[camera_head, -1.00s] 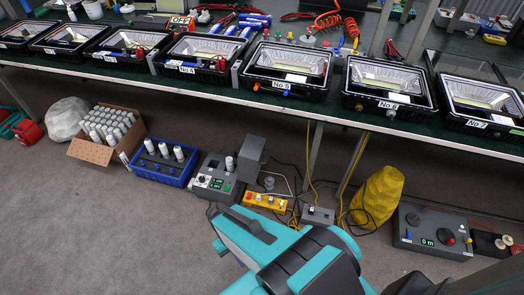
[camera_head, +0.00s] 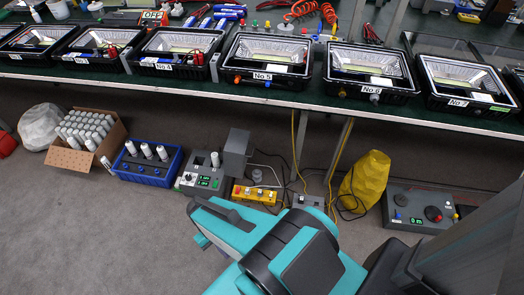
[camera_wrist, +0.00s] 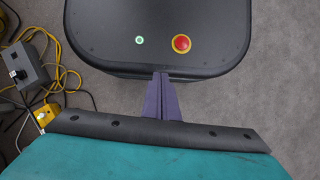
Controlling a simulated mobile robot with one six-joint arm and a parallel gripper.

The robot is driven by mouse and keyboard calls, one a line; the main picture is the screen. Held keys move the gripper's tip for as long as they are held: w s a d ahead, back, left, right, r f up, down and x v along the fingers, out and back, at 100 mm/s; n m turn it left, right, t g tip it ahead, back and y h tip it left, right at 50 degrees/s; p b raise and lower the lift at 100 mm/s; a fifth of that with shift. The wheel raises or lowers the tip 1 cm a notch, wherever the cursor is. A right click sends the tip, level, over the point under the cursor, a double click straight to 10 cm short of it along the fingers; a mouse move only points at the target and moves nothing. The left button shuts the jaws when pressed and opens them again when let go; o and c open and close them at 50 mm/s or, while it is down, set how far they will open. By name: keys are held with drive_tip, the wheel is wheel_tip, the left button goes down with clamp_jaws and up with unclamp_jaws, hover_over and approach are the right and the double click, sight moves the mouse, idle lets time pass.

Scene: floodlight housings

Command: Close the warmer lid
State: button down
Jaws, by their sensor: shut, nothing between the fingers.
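A small grey unit with green displays and a white cylinder standing in it (camera_head: 203,172) is on the floor below the bench, in the head view. A grey upright box or panel (camera_head: 237,150) stands at its right rear; this may be the raised warmer lid, but I cannot tell for sure. My gripper (camera_wrist: 161,76) shows in the wrist view as purple fingers close together and empty, pointing at my dark base. It is well away from the grey unit. In the head view my teal arm shows in front, and the fingertips are hidden.
A blue crate (camera_head: 143,171), a yellow power strip (camera_head: 254,195), a yellow sack (camera_head: 363,180) and a grey control box (camera_head: 402,221) lie along the floor. Yellow and black cables run between them. The bench (camera_head: 140,86) overhangs with several floodlight housings. The carpet in front is clear.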

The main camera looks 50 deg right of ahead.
drive_tip(key=w+d+f+m+t+y+b, duration=0.2)
drive_tip(key=w+d+m+t+y+b, duration=0.15)
drive_tip(key=w+d+m+b, duration=0.65)
drive_tip(key=w+d+f+m+t+y+b, duration=0.3)
drive_tip(key=w+d+m, duration=0.45)
drive_tip(key=d, duration=0.65)
drive_tip(key=s+d+r+m+t+b, duration=0.3)
drive_tip(key=d+r+b, duration=0.1)
drive_tip(key=d, duration=0.7)
drive_tip(key=s+d+r+m+t+b, duration=0.3)
drive_tip(key=s+d+r+m+b, duration=0.1)
drive_tip(key=d, duration=0.8)
drive_tip(key=s+d+r+m+t+b, duration=0.3)
drive_tip(key=s+d+r+m+b, duration=0.1)
drive_tip(key=d, duration=0.8)
drive_tip(key=shift+s+b, duration=0.2)
drive_tip(key=shift+b, duration=0.2)
drive_tip(key=shift+w+f+m+t+h, duration=0.1)
drive_tip(key=shift+f+m+t+h, duration=0.05)
drive_tip(key=shift+m+t+h, duration=0.1)
